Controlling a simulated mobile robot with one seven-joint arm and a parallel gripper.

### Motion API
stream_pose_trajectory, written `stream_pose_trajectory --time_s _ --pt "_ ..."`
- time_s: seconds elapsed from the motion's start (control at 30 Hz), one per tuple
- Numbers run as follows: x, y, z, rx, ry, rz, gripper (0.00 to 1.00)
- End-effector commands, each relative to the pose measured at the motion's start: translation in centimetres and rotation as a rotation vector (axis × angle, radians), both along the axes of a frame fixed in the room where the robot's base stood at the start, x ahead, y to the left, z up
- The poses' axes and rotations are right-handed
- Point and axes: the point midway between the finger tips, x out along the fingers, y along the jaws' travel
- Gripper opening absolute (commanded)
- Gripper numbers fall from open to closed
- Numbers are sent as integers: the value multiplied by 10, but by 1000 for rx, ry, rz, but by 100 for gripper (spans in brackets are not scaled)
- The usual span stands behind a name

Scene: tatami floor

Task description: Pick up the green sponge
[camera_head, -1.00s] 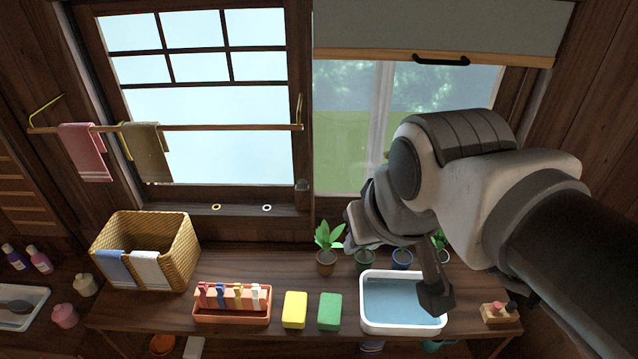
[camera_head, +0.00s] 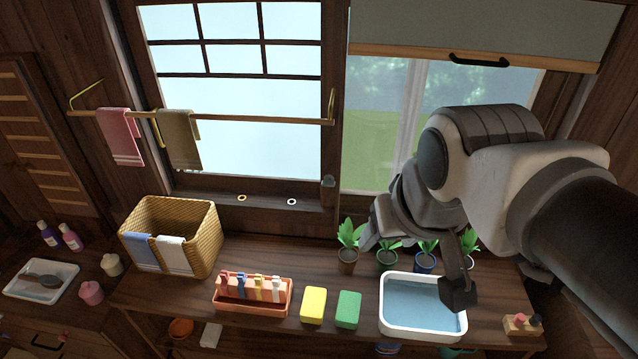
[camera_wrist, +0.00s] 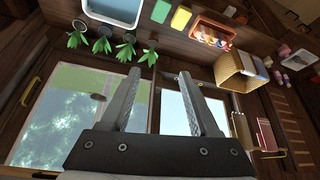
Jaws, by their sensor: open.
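The green sponge (camera_head: 348,309) lies on the wooden table, just right of the yellow sponge (camera_head: 313,305) and left of the white basin of water. In the wrist view the green sponge (camera_wrist: 161,11) is at the top edge, with the yellow sponge (camera_wrist: 181,18) beside it. My gripper (camera_wrist: 157,76) is open and empty, its two fingers spread apart. In the head view my gripper (camera_head: 415,265) is above the table's right part, over the basin and plants, up and to the right of the green sponge. The sponge is not hidden.
The white basin (camera_head: 383,320) stands right of the green sponge. Several potted plants (camera_head: 348,245) line the back by the window. An orange tray (camera_head: 252,305) with clips and a wicker basket (camera_head: 205,250) stand to the left. A small wooden block (camera_head: 517,325) is at the right end.

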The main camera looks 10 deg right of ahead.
Motion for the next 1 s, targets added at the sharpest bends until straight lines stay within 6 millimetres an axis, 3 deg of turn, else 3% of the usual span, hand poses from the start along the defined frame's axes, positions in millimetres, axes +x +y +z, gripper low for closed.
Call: stream_pose_trajectory --time_s 0.03,0.2,0.47,0.8,1.0 --pt "7 -1 -14 -3 25 -14 73" --pt "38 -4 -52 -4 112 -79 100" --pt "88 -7 -125 12 249 -178 100" --pt "140 -10 -236 65 411 -294 100" --pt "152 -9 -269 87 457 -328 100"
